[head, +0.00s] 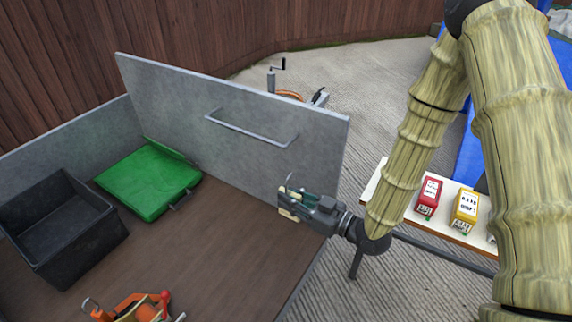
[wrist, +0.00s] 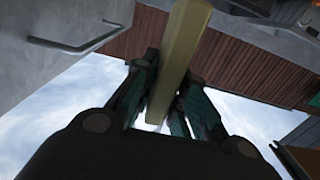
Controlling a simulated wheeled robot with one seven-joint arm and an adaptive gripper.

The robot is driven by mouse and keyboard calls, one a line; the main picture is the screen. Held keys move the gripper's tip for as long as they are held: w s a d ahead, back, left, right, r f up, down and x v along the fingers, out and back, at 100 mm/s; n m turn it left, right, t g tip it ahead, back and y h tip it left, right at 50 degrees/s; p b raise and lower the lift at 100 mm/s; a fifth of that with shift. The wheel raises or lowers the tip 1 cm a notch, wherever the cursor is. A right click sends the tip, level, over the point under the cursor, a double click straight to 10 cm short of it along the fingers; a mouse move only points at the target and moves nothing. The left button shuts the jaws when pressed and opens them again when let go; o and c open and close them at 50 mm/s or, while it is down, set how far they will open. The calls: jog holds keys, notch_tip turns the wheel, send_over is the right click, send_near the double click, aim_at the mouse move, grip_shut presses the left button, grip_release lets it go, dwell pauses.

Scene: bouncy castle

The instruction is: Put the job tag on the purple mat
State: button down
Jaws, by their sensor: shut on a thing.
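My gripper (head: 294,206) is shut on a pale yellow, narrow piece, which I take to be the job tag (wrist: 184,50). In the wrist view it shows as a long bar between the two dark green fingers, and no writing on it can be seen. In the head view only small pale parts of it show at the fingertips, with a thin wire-like loop above. The gripper is raised near the right end of a grey panel, above the brown deck. I see no purple mat in either view.
The grey upright panel (head: 190,110) with a bar handle (head: 250,131) edges the brown deck (head: 195,265). On the deck are a black crate (head: 62,200), a green folded thing (head: 145,185) and an orange tool (head: 132,308). A pale table with red (head: 428,197) and yellow (head: 465,209) boxes stands right.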

jog(key=shift+w, duration=0.1)
jog(key=w+d+f+m+t+h+p, duration=0.1)
jog(key=w+d+f+m+t+h, duration=0.1)
jog(key=d+m+h, duration=0.3)
jog(key=w+d+f+m+t+h+p, duration=0.1)
jog(key=w+d+f+m+t+h, duration=0.1)
jog(key=d+m+t+h, duration=0.3)
jog(key=shift+d+f+m+h+p, duration=0.4)
jog(key=shift+d+f+h, duration=0.65)
jog(key=shift+h, duration=1.25)
jog(key=shift+w+d+r, duration=0.1)
jog(key=shift+d+r, duration=0.15)
